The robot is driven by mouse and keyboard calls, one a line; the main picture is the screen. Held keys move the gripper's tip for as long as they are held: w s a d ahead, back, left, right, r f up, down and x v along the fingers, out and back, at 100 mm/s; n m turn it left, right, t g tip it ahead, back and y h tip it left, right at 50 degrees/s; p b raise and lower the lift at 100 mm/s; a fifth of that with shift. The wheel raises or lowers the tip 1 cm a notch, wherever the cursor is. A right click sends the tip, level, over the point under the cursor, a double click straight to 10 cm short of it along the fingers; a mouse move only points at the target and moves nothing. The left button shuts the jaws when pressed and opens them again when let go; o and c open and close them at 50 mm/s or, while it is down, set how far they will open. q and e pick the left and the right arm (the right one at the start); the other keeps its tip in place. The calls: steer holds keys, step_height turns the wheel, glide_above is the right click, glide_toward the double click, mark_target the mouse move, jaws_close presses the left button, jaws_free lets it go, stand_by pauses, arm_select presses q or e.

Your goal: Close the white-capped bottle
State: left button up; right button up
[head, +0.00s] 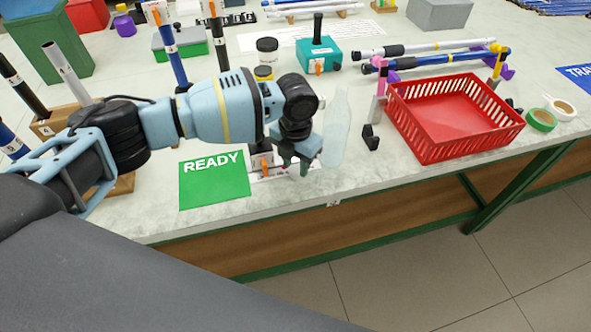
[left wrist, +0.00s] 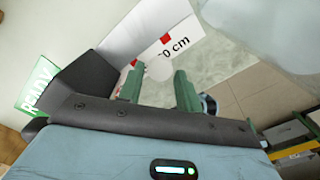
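My left gripper (head: 303,158) is over the front of the table, right of the green READY card and far from the bottle. In the left wrist view its two green fingers (left wrist: 158,88) are apart with nothing held between them. A pale translucent shape (head: 336,128) shows beside this gripper; I cannot tell what it is. My right gripper is not in view.
The READY card (head: 213,184) lies at the front edge. A red basket (head: 455,118) stands right, near rods on pink and purple holders. A teal box (head: 318,54) and dark-lidded jar (head: 267,50) stand behind my arm. Upright rods and a green bin (head: 58,42) are left.

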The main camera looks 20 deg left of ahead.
arm_select(q)
steer(key=shift+f, duration=0.6)
steer(key=shift+c, duration=0.4)
steer(key=c, duration=0.5)
steer(key=shift+r, duration=0.15)
steer(key=shift+r, duration=0.6)
step_height(320, 180, up, 2)
steer(key=shift+r, duration=0.2)
steer(key=s+d+r, duration=0.1)
steer(key=s+d, duration=0.9)
steer(key=s, duration=0.2)
steer(key=shift+s+d, duration=0.15)
steer(key=shift+s, duration=0.05)
